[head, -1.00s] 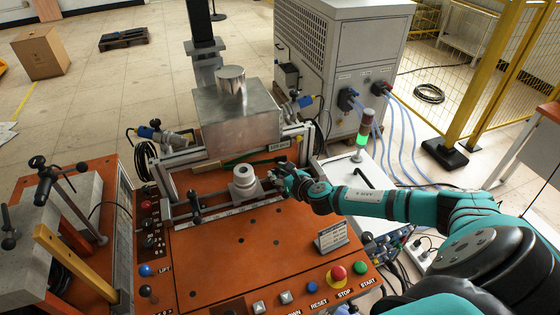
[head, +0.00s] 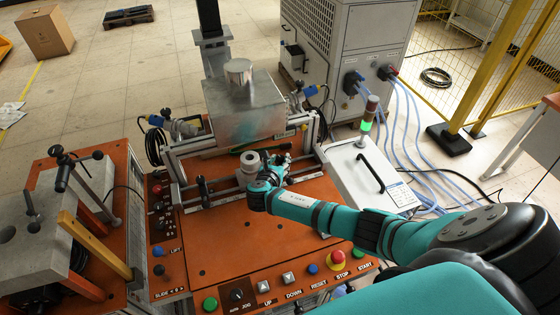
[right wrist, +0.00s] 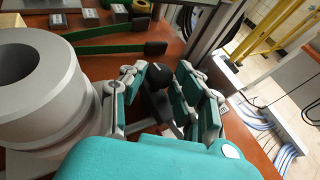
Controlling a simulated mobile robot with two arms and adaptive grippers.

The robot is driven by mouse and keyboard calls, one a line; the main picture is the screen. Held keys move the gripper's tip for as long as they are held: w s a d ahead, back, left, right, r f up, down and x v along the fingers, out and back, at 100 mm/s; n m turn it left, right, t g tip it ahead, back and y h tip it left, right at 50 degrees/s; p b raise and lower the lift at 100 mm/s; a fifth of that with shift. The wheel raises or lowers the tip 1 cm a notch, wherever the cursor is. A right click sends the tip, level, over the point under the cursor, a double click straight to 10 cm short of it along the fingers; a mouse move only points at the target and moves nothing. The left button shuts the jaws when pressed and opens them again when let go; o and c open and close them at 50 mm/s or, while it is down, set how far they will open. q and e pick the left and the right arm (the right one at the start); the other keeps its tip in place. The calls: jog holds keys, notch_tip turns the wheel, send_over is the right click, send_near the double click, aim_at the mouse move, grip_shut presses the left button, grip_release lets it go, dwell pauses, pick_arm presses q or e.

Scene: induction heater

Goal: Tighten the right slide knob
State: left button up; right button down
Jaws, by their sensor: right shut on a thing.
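The right slide knob (right wrist: 158,104) is a black handle in the right wrist view, between the teal finger pads of my right gripper (right wrist: 168,78). The gripper is shut on it. In the head view my right gripper (head: 277,168) is at the slide rail, just right of the grey stepped cylinder (head: 250,166), and hides most of the knob. The cylinder fills the left of the right wrist view, close beside the left finger. The left slide knob (head: 204,189) is black and stands at the left part of the rail. My left gripper is not in view.
A large metal block (head: 243,110) stands behind the rail. The orange panel (head: 255,228) is clear in front, with buttons such as the red stop button (head: 337,257) along its front edge. A white box with a black handle (head: 372,178) stands to the right.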

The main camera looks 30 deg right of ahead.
jog(key=shift+m+g+h, duration=0.4)
jog(key=shift+h, duration=0.1)
jog(key=c, duration=1)
grip_release()
jog(key=shift+c, duration=0.2)
jog(key=v, duration=1.2)
jog(key=shift+o, duration=0.2)
jog(key=shift+r, duration=0.1)
